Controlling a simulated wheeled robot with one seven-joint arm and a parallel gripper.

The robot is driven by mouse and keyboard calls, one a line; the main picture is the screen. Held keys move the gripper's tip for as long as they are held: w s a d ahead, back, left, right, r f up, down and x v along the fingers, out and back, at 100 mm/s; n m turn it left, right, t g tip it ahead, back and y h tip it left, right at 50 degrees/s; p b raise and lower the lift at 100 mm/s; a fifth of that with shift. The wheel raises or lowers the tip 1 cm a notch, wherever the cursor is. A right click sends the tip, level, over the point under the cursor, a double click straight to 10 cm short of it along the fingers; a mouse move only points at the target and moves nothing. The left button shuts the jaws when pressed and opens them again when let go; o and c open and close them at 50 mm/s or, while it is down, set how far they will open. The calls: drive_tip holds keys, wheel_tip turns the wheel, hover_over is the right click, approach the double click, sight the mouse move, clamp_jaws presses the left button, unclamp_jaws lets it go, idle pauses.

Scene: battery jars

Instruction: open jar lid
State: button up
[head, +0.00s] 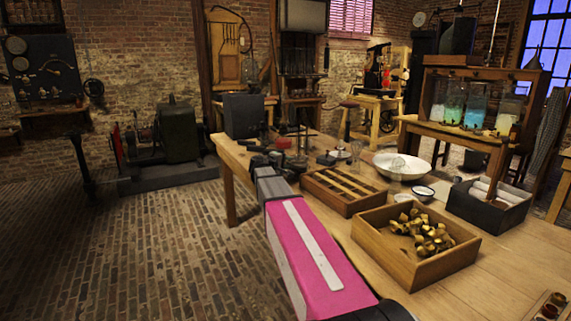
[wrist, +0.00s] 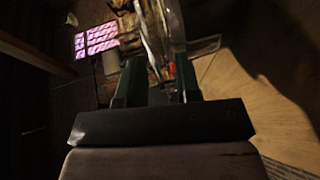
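Several glass battery jars (head: 475,106) with pale and blue-green contents stand in a wooden frame on the back right table. Their lids cannot be made out. My gripper (head: 272,158) is small and dark in the head view, over the left part of the long workbench, far from those jars. In the wrist view, my gripper's two green fingers (wrist: 158,82) stand apart. A thin pale rod and a clear glassy shape (wrist: 174,22) show beyond them. I cannot tell whether the glassy shape is a jar. No held thing can be made out in the dark gap.
The workbench (head: 510,262) holds a crate of brass pieces (head: 382,256), a slotted wooden tray (head: 320,194), a white bowl (head: 402,172) and a dark box of white rolls (head: 465,208). Small apparatus crowds its far end. Brick floor (head: 170,270) is clear to the left.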

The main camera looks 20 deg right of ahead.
drive_tip(key=shift+c, duration=0.3)
clamp_jaws()
drive_tip(key=shift+r, duration=0.25)
wheel_tip(320, 180, up, 10)
drive_tip(key=m+g+y, duration=0.1)
drive_tip(key=g+y, duration=0.4)
drive_tip(key=y, duration=0.4)
hover_over(295, 158)
drive_tip(key=w+d+r+g+y, duration=0.1)
drive_tip(key=w+d+r+y, duration=0.1)
drive_tip(key=d, duration=0.5)
drive_tip(key=shift+w+d+y, duration=0.4)
drive_tip(key=shift+w, duration=0.15)
idle(0.3)
